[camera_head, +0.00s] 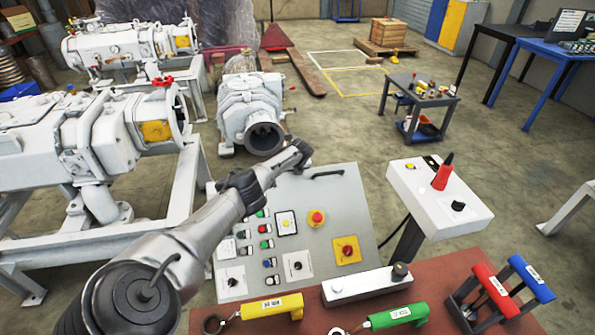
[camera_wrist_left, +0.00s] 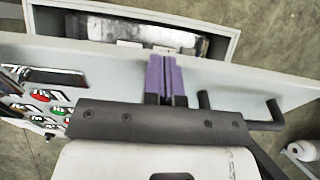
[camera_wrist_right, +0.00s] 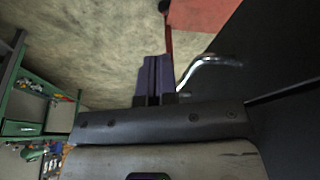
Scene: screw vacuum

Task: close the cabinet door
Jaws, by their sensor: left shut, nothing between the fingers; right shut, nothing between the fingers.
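The cabinet door is a grey panel (camera_head: 322,225) with buttons, an emergency stop and a black handle (camera_head: 327,173). In the left wrist view the door (camera_wrist_left: 225,78) stands ajar, and the open cabinet box (camera_wrist_left: 232,18) shows beyond its edge. My left gripper (camera_head: 300,150) is at the door's far edge in the head view. Its purple fingers (camera_wrist_left: 166,75) are shut and empty, overlapping the door edge near the handle; I cannot tell if they touch it. My right gripper's fingers (camera_wrist_right: 154,75) are shut and empty in the right wrist view; it is outside the head view.
A white control box (camera_head: 440,200) on a stand is right of the door. A red-brown table (camera_head: 440,285) in front holds yellow and green handled tags and red and blue handles. White vacuum pumps (camera_head: 60,135) stand at left. Floor beyond the control box is partly clear.

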